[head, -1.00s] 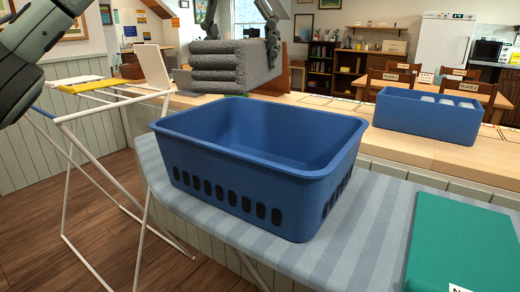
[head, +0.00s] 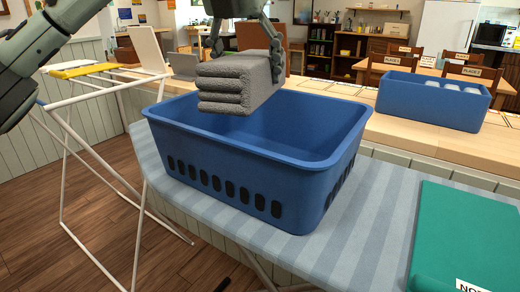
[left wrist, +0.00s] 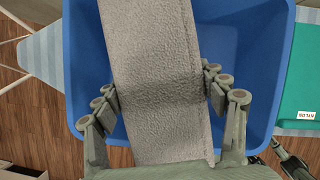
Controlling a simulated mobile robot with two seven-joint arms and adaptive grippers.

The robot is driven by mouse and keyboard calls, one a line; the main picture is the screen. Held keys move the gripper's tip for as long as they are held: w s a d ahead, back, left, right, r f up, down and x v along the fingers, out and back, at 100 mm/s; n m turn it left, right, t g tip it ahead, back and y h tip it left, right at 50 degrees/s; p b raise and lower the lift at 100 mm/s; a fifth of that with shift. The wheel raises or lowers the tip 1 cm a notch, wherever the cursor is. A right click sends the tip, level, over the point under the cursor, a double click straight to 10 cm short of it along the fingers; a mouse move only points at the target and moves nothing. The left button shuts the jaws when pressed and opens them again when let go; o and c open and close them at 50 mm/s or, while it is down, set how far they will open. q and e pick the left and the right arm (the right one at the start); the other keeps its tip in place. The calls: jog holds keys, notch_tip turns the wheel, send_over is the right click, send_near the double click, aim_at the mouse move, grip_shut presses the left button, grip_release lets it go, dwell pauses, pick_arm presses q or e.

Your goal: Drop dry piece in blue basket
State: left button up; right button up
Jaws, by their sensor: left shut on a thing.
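The dry piece is a folded grey towel (head: 238,88), stacked in several thick layers. My left gripper (head: 245,48) is shut on it, one finger on each side, and holds it at the mouth of the blue basket (head: 235,160). The towel's lower part overlaps the basket's opening in the head view. In the left wrist view the towel (left wrist: 160,80) runs between the fingers (left wrist: 165,95) with the blue basket (left wrist: 85,60) below it. The basket stands on a striped ironing board; its floor is mostly hidden. A dark part at the wrist view's lower right may be my right gripper (left wrist: 288,160).
The striped ironing board (head: 350,220) bears a teal folded item (head: 460,235) at right. A white drying rack (head: 75,125) with a yellow cloth (head: 85,70) stands at left. A second blue bin (head: 425,100) sits on the wooden counter behind.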

aim_at(250, 55)
pick_arm(q)
jog(key=o, duration=1.8)
jog(key=shift+c, duration=0.2)
jog(key=v, duration=1.2)
jog(key=x, duration=1.1)
jog(key=shift+f, duration=0.2)
jog(key=shift+w+d, duration=0.15)
jog(key=shift+w, duration=0.05)
jog(key=shift+r, duration=1.55)
